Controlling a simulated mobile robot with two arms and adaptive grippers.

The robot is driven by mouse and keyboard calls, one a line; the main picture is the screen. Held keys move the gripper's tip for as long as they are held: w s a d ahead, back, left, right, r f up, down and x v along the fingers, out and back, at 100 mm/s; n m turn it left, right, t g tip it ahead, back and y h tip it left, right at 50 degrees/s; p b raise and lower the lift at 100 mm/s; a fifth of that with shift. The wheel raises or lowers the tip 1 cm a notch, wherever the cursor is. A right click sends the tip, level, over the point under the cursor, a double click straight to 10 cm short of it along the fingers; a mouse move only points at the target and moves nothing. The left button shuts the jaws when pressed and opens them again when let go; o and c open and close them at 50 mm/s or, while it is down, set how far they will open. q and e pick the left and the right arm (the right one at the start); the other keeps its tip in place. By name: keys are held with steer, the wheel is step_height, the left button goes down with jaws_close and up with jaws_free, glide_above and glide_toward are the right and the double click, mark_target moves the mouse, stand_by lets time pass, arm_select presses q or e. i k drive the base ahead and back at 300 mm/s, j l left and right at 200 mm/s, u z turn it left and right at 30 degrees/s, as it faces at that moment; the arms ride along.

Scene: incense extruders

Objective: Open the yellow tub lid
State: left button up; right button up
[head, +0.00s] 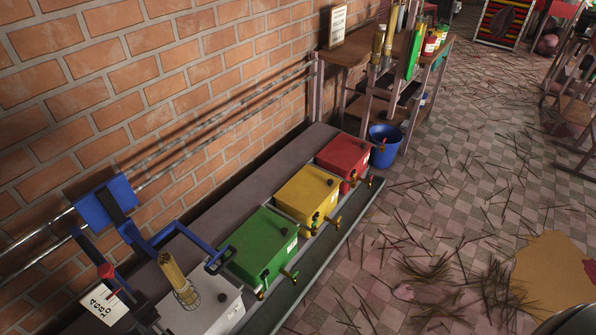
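The yellow tub (304,192) stands in a row of boxy tubs along the brick wall, between the green tub (259,240) and the red tub (343,154). Its yellow top looks flat and closed, with a dark round knob near the front and small dark fittings. Brass taps stick out at its front, above a long grey trough. Neither of my grippers can be made out in the head view.
A white tub (201,305) with incense bundles on it stands nearest. A blue carriage (105,202) hangs on wall rails. A blue bucket (385,146) stands past the red tub. Loose sticks (440,270) litter the tiled floor to the right.

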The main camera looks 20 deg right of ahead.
mark_target(308, 189)
steer(key=i+l+u, duration=0.1)
steer(key=i+l, duration=0.15)
steer(key=l, duration=0.15)
steer(key=i+l+u, duration=0.1)
steer(key=l, duration=0.35)
steer(key=i+l+u, duration=0.1)
steer(key=i+l, duration=0.2)
steer(key=l, duration=0.15)
steer(key=i+l+u, duration=0.1)
steer(key=l, duration=0.35)
steer(key=i+l+u, duration=0.1)
steer(key=i+l, duration=0.2)
steer(key=l, duration=0.2)
steer(key=i+l, duration=0.15)
steer(key=l, duration=0.35)
steer(key=i+l+u, duration=0.15)
steer(key=l, duration=0.35)
steer(key=i+l+u, duration=0.1)
steer(key=l, duration=0.4)
